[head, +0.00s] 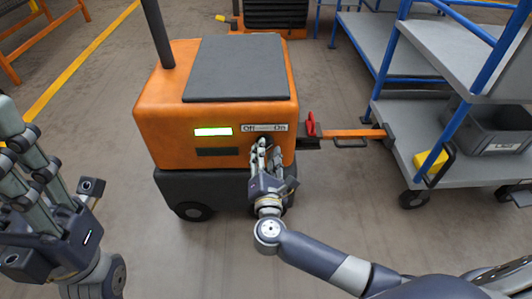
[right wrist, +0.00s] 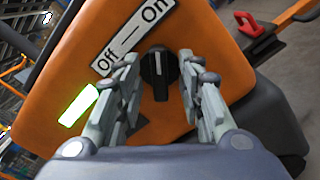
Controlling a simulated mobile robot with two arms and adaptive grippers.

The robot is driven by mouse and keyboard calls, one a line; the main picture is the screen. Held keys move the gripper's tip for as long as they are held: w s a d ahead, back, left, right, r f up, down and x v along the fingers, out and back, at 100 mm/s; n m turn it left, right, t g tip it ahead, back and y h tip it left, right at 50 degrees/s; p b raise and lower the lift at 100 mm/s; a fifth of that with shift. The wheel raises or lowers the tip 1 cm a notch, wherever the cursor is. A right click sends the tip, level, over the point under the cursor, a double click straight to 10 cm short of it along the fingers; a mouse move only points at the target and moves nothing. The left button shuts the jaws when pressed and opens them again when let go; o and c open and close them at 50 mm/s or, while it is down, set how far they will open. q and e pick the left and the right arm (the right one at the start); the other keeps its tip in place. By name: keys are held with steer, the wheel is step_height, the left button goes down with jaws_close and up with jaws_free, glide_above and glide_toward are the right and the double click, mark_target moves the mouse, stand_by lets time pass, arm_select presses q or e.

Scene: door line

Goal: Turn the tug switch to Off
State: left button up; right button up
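The orange tug (head: 215,95) stands ahead of me. Its front has an Off–On label (head: 264,127), with a dark rotary switch below it, mostly covered by my right gripper (head: 267,146) in the head view. In the right wrist view the black knob (right wrist: 158,72) shows below the label (right wrist: 131,40). Its white mark points up in that picture, leaning toward the On end. My right gripper (right wrist: 157,75) is open, with its fingers on both sides of the knob and visible gaps. My left gripper (head: 22,135) is open and empty at the left edge, away from the tug.
A lit green display (head: 213,131) is left of the label. A red handle (head: 311,124) sits by the orange tow bar (head: 352,133), which runs to a blue-framed cart (head: 455,172) with a grey bin (head: 495,128). Floor left of the tug is clear.

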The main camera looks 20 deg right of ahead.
steer(key=shift+w+d, duration=0.2)
steer(key=shift+w, duration=0.5)
jaws_close()
